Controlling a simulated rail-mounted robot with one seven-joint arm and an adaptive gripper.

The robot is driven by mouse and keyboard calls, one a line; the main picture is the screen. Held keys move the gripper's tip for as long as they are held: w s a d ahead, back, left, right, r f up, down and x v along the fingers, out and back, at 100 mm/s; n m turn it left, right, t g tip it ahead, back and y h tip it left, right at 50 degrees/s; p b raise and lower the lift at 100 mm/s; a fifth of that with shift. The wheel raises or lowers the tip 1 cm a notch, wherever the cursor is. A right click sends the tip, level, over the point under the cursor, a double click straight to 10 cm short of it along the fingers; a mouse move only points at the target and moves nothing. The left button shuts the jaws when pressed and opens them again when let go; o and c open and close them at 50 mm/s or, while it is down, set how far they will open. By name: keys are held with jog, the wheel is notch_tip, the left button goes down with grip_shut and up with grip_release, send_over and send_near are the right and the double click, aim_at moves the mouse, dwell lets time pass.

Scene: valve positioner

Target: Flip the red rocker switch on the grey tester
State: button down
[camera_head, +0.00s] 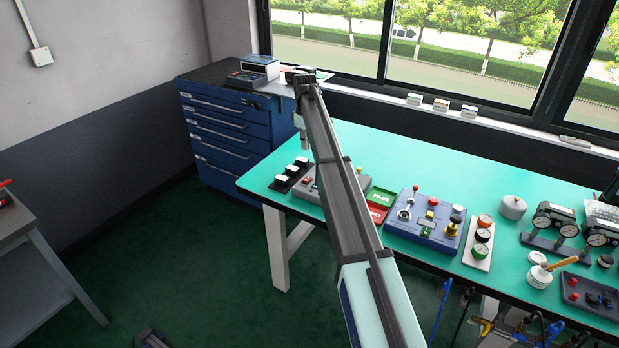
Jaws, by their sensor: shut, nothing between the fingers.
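The grey tester (311,193) sits near the left end of the green bench. My arm passes in front of it and hides much of its middle. A small red part (308,181) shows on its left side; at this size I cannot tell whether it is the rocker switch or which way it is tipped. My gripper (305,148) points down, shut and empty, above the back of the tester and apart from it.
Left of the tester is a dark strip with white blocks (291,174). Right of it are green and red trays (380,199) and a blue control box (426,217). A blue drawer cabinet (225,130) stands behind left. Green bench top (262,180) is bare at the left corner.

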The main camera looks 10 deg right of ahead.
aim_at(306, 180)
dwell(0.3)
notch_tip(306, 180, down, 14)
jog(key=p, duration=0.4)
dwell(0.4)
